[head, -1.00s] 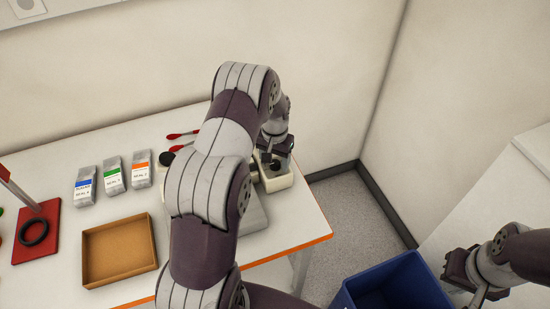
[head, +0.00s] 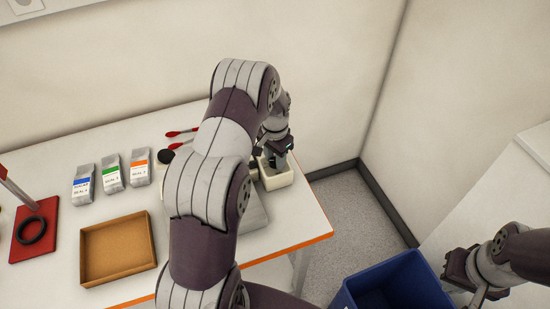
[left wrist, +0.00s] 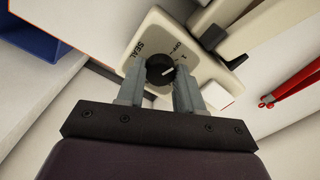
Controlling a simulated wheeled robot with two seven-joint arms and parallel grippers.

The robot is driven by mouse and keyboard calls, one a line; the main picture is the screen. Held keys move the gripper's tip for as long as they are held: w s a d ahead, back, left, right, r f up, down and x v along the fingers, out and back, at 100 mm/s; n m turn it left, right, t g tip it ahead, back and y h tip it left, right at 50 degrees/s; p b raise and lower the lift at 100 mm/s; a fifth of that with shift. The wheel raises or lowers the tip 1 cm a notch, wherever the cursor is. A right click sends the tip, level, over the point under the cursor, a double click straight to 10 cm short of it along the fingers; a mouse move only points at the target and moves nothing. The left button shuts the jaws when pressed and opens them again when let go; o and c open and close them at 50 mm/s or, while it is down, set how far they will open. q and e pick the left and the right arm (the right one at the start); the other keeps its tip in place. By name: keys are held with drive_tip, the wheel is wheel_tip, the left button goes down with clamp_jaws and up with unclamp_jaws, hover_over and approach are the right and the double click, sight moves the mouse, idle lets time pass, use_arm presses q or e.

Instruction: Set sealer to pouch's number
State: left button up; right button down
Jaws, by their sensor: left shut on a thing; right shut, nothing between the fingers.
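The sealer (head: 279,179) is a cream machine at the right end of the table. In the left wrist view its panel (left wrist: 141,66) carries a black knob (left wrist: 159,68) with a white pointer line, beside the words SEAL and OFF. I cannot tell which setting the line meets. My left gripper (head: 276,158) is over the sealer, its fingers (left wrist: 160,88) shut on the knob from both sides. My right gripper (head: 456,268) is shut and empty.
An empty brown tray (head: 118,250) lies at the table's front. A red stand base (head: 22,246) with a black ring is at the left. Red-handled tools (head: 180,133) lie behind my left arm. A blue bin (head: 395,285) stands below, between table and right arm.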

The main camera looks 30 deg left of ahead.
use_arm(q)
drive_tip(key=m+b, duration=0.1)
drive_tip(key=m, duration=0.3)
drive_tip(key=shift+m, duration=0.3)
drive_tip(key=m, duration=0.5)
drive_tip(key=shift+w+b, duration=0.1)
drive_tip(key=shift+b, duration=0.25)
drive_tip(key=m, duration=0.5)
drive_tip(key=shift+m+b, duration=0.3)
drive_tip(key=shift+m, duration=0.1)
drive_tip(key=shift+r+m, duration=0.1)
drive_tip(key=shift+m, duration=2.1)
drive_tip(key=o, duration=1)
drive_tip(key=shift+o, duration=0.2)
